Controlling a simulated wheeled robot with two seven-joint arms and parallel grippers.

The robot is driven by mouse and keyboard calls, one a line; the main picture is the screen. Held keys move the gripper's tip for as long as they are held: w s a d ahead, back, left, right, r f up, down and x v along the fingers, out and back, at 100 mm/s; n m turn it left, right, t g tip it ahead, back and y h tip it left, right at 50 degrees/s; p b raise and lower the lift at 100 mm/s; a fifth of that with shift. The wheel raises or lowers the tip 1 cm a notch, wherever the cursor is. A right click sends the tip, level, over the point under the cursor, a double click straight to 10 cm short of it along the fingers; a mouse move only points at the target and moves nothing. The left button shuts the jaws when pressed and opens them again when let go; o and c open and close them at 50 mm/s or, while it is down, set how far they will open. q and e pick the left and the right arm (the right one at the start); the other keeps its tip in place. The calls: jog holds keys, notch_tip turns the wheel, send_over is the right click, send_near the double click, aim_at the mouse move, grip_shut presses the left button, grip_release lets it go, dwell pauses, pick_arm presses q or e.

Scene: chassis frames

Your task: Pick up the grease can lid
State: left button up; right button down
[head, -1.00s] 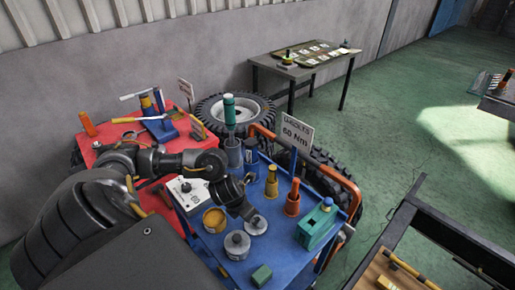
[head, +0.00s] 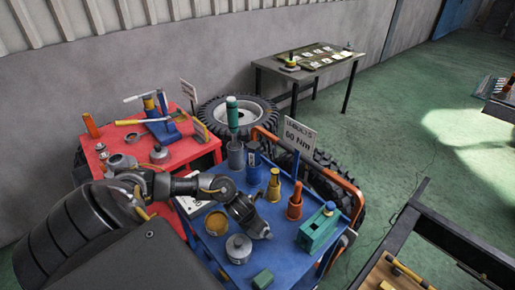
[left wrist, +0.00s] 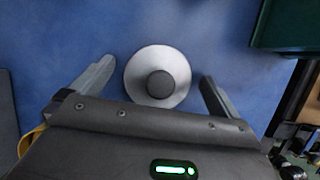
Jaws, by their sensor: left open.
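The lid (left wrist: 178,82), a round silver disc with a dark knob in its middle, lies on the blue cart top in the left wrist view. My left gripper (left wrist: 157,70) is open, with one finger on each side of the lid and a gap on both sides. In the head view my left gripper (head: 260,231) is over the lid's spot and hides most of it. An open can with yellow-brown grease (head: 216,223) stands just left of the gripper. My right gripper is not in view.
A silver can with a knobbed top (head: 238,249) stands close in front of the gripper. A green block (head: 262,279), a teal holder (head: 317,232), an orange tool (head: 295,203) and a yellow one (head: 273,187) stand around on the blue cart (head: 275,248). A red cart (head: 96,158) adjoins left.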

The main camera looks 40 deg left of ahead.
pick_arm(q)
jog(key=c, duration=1.1)
jog(key=shift+r, duration=0.15)
jog(key=shift+r, duration=0.55)
jog(key=s+a+r+b, duration=0.3)
jog(key=s+r, duration=0.8)
jog(key=s, duration=0.2)
jog(key=shift+s+r, duration=0.35)
jog(key=shift+d, duration=0.15)
